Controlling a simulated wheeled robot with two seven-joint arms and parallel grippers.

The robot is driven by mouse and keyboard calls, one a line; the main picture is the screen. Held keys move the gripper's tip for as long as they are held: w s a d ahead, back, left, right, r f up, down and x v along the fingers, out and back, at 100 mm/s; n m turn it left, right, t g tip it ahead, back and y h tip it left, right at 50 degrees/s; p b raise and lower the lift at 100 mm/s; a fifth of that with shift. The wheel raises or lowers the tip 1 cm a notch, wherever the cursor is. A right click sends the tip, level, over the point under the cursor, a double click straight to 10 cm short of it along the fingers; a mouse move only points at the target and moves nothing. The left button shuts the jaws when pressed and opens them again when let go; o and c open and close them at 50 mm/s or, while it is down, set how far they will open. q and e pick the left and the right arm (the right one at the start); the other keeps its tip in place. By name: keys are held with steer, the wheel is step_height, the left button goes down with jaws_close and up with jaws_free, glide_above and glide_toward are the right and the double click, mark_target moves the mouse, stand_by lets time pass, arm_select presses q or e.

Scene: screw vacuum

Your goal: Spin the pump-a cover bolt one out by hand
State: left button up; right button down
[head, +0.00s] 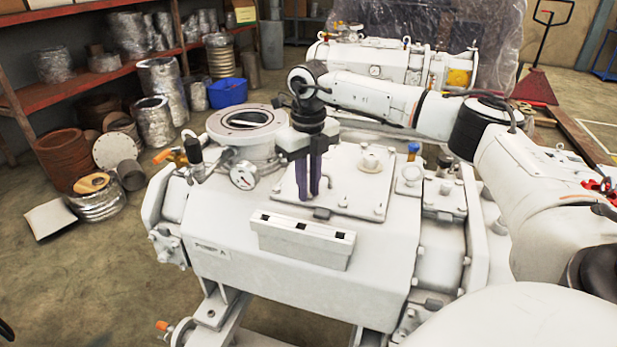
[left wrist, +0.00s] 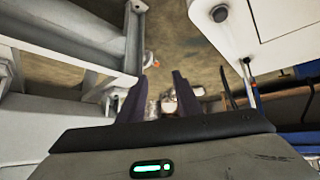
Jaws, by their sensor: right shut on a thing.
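The white pump (head: 285,285) fills the middle of the head view. A flat square cover (head: 345,195) with bolts along its edge lies on its top. My right gripper (head: 309,194) points straight down at the left part of this cover. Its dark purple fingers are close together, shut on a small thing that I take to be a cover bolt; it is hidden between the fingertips. I cannot tell how far out it is. My left gripper (left wrist: 160,82) shows only in the left wrist view, its two fingers apart with nothing gripped between them.
A white box with dark slots (head: 303,240) sits in front. Shelves with metal parts and a blue tub (head: 228,92) are behind. Pale frame beams (left wrist: 70,60) flank my left gripper.

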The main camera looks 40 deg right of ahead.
steer(key=n+p, duration=0.1)
steer(key=n, duration=0.2)
steer(key=shift+s+n+p, duration=0.1)
steer(key=shift+n+p, duration=0.2)
steer(key=shift+p, duration=0.05)
steer(key=n+p, duration=0.1)
steer(key=n, duration=0.2)
steer(key=shift+f+n, duration=0.1)
steer(key=shift+n, duration=0.2)
steer(key=n+p, duration=0.1)
steer(key=n, duration=0.2)
steer(key=shift+n, duration=0.4)
steer(key=n, duration=0.3)
steer(key=shift+n, duration=0.3)
steer(key=n, duration=0.3)
steer(key=shift+f+n+p, duration=0.1)
steer(key=shift+n+p, duration=0.2)
steer(key=shift+p, duration=0.05)
steer(key=n, duration=0.3)
steer(key=shift+n, duration=0.3)
steer(key=n, duration=0.4)
steer(key=shift+s+a, duration=0.1)
steer(key=shift+n, duration=1.9)
